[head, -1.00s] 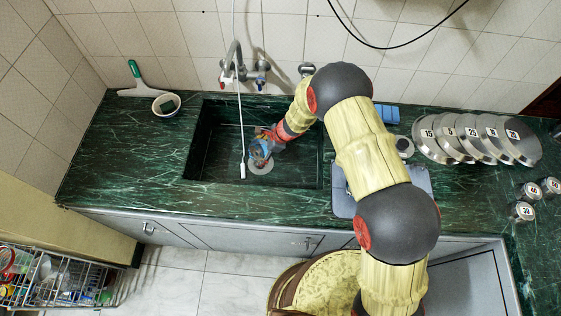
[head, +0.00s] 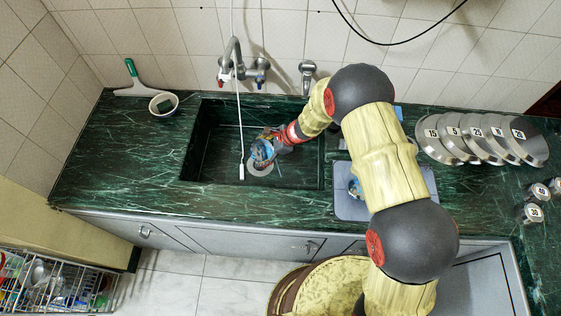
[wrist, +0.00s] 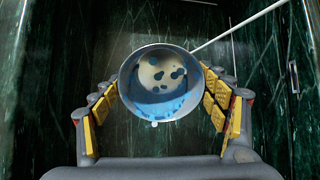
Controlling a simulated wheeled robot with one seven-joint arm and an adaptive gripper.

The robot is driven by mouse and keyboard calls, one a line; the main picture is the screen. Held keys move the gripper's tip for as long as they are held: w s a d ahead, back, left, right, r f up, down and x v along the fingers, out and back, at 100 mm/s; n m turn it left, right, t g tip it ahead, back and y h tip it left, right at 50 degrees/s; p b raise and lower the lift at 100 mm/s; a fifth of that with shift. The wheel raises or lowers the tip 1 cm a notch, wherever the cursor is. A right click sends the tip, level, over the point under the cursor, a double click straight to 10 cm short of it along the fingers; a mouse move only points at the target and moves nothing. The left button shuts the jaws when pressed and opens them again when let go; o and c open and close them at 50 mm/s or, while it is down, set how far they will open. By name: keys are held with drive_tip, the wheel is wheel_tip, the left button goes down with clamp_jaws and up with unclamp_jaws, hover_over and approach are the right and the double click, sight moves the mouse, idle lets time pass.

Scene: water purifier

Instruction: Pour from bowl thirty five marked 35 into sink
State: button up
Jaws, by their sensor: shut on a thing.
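In the wrist view I look into the bowl's open mouth, which shows blue with a pale, dark-spotted patch. In the head view the bowl (head: 263,153) is small, bluish and partly covered by the gripper, and looks tilted. No 35 mark can be read on it.
A white hose (head: 239,130) hangs from the tap (head: 233,62) into the sink, left of the bowl. Right are a grey tray (head: 350,208), numbered lids (head: 455,140) and cups (head: 528,213). A small white bowl (head: 164,105) stands left.

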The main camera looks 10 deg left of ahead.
drive_tip(key=shift+s+d+r+y+b, duration=0.1)
drive_tip(key=shift+d+r+y+b, duration=0.15)
drive_tip(key=shift+y+b, duration=0.55)
drive_tip(key=shift+d+r+y+b, duration=0.15)
drive_tip(key=shift+d+y+b, duration=0.2)
drive_tip(key=shift+b, duration=0.95)
drive_tip(key=shift+s+d+r+t+y+b, duration=0.1)
drive_tip(key=shift+d+r+t+y+b, duration=0.2)
drive_tip(key=shift+y+b, duration=1.05)
drive_tip(key=shift+d+r+t+y+b, duration=0.1)
drive_tip(key=shift+d+r+y+b, duration=0.5)
drive_tip(key=shift+b, duration=1.1)
drive_tip(key=shift+c, duration=0.2)
